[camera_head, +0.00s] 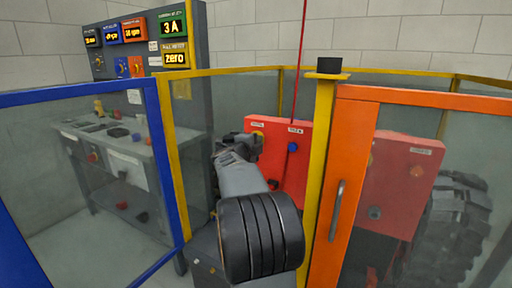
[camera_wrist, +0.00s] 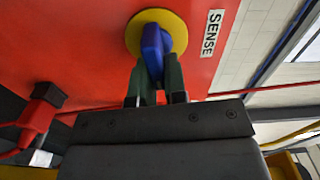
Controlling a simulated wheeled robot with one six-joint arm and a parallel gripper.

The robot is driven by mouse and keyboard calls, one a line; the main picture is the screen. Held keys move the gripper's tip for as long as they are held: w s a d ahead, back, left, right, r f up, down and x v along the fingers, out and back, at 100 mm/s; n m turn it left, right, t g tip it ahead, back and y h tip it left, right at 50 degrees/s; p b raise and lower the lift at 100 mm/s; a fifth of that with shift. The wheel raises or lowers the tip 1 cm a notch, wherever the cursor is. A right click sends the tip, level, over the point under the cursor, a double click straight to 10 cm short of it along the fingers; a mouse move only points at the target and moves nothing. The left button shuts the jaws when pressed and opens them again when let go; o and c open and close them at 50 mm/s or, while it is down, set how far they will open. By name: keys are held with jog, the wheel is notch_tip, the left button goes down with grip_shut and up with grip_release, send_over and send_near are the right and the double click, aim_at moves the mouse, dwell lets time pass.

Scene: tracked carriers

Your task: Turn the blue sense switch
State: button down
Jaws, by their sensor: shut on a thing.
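The blue sense switch (camera_wrist: 153,44) is a knob on a round yellow disc (camera_wrist: 175,27) on a red panel, beside a white label reading SENSE (camera_wrist: 212,34). In the wrist view the knob stands roughly upright in the picture, tilted slightly. My gripper (camera_wrist: 155,78) has its dark fingers on either side of the knob's lower part and is shut on it. In the head view my gripper (camera_head: 252,143) reaches the left part of the red panel (camera_head: 262,121) and hides most of the switch.
A blue knob (camera_head: 292,147) sits to the right on the same panel. A red cable (camera_head: 299,60) runs up from there. A yellow post (camera_head: 320,150) and orange gate (camera_head: 345,190) stand at right, a blue-framed barrier (camera_head: 75,92) at left. A display board (camera_head: 165,50) stands behind.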

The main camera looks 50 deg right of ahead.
jog(key=shift+f+m+b, duration=0.1)
jog(key=shift+m+b, duration=0.2)
jog(key=shift+m, duration=0.3)
jog(key=c, duration=1.2)
grip_release()
jog(key=shift+o, duration=0.2)
jog(key=p+v, duration=0.1)
jog(key=v, duration=1.2)
jog(key=shift+a, duration=0.4)
jog(key=shift+s, duration=0.1)
